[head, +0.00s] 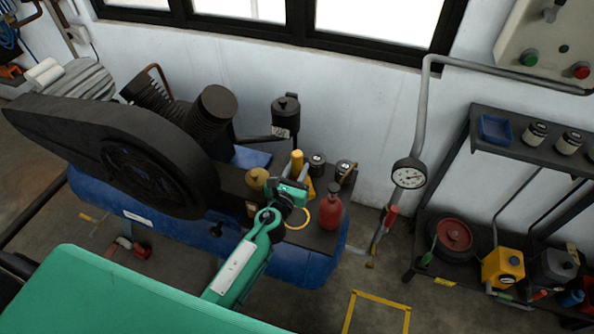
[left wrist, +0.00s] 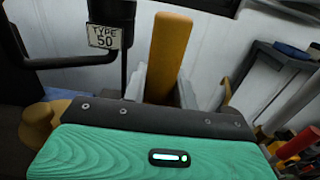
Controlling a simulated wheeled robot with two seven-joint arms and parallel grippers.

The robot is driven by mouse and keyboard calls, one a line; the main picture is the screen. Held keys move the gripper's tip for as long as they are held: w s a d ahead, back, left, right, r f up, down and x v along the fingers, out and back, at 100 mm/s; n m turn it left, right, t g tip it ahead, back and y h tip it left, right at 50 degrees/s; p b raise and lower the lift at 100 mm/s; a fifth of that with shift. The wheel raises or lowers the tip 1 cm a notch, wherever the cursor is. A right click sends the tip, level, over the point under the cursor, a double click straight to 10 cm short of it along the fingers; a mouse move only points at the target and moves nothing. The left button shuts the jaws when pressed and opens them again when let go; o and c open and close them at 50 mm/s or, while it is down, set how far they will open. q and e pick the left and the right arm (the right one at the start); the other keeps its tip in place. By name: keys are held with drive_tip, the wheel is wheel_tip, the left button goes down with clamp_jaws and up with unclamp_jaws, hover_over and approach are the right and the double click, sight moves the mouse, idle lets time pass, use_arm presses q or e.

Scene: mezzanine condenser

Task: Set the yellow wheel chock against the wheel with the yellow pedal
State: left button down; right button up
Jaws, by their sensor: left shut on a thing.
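My left gripper (head: 292,188) is over the right end of the blue compressor's dark top plate. It is shut on an upright yellow piece (head: 297,163), apparently the yellow wheel chock. In the left wrist view this piece (left wrist: 168,55) stands between the grey fingers, its lower part hidden by the gripper body. A small yellow part (head: 88,217) shows low on the floor side of the compressor at left, perhaps the pedal; its wheel is not clear. A red part (head: 140,248) lies to its right. My right gripper is not in view.
The blue compressor tank (head: 150,215) carries a large black belt guard (head: 60,130). A red bottle (head: 330,208), dark cans and a brass-coloured pot (head: 256,179) stand close to my left gripper. A shelf rack (head: 480,112) stands at right. Floor inside the yellow outline (head: 378,298) is clear.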

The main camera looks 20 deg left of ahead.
sight(295, 165)
use_arm(q)
drive_tip(key=shift+r+p, duration=1.05)
drive_tip(key=shift+r, duration=0.9)
